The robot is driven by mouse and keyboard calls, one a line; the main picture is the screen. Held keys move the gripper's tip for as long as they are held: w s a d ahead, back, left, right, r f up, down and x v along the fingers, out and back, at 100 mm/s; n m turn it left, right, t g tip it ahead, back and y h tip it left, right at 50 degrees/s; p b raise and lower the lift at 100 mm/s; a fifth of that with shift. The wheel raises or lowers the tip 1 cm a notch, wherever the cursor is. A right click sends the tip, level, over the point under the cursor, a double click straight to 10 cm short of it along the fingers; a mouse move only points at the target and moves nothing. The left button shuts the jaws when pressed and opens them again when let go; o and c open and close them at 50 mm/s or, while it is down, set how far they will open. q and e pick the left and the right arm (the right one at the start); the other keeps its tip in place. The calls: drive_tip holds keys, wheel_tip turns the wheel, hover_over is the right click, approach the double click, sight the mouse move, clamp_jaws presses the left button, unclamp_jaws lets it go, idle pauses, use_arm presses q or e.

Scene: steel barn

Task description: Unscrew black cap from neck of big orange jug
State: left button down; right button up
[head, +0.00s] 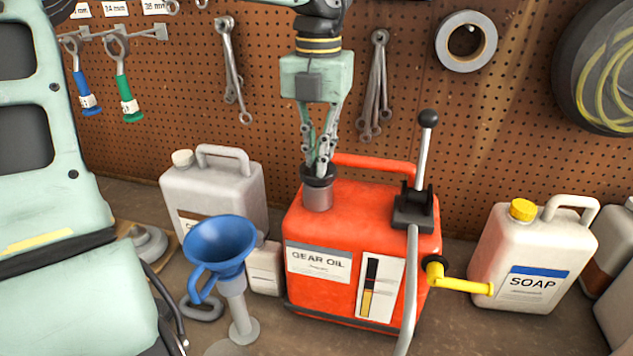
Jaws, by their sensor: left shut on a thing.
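The big orange jug (348,222), labelled GEAR OIL, stands upright on the bench in the middle of the head view. Its short grey neck (317,199) rises at the jug's top left. The black cap (312,182) sits at the top of the neck; I cannot tell how far it is threaded on. My left gripper (319,168) points straight down from above, its fingers shut on the cap and hiding part of it. My right gripper is not in view.
A black pump with a lever (425,150) stands on the jug's right, with a yellow spout (460,285) beside it. A blue funnel (219,246) and grey jug (213,194) are at left. A SOAP jug (535,255) is at right. A pegboard (300,130) with hanging tools stands close behind.

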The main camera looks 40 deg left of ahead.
use_arm(q)
drive_tip(key=shift+r+p, duration=0.8)
drive_tip(key=shift+r, duration=0.35)
drive_tip(key=shift+r, duration=0.1)
wheel_tip(320, 180, up, 5)
drive_tip(key=p, duration=0.4)
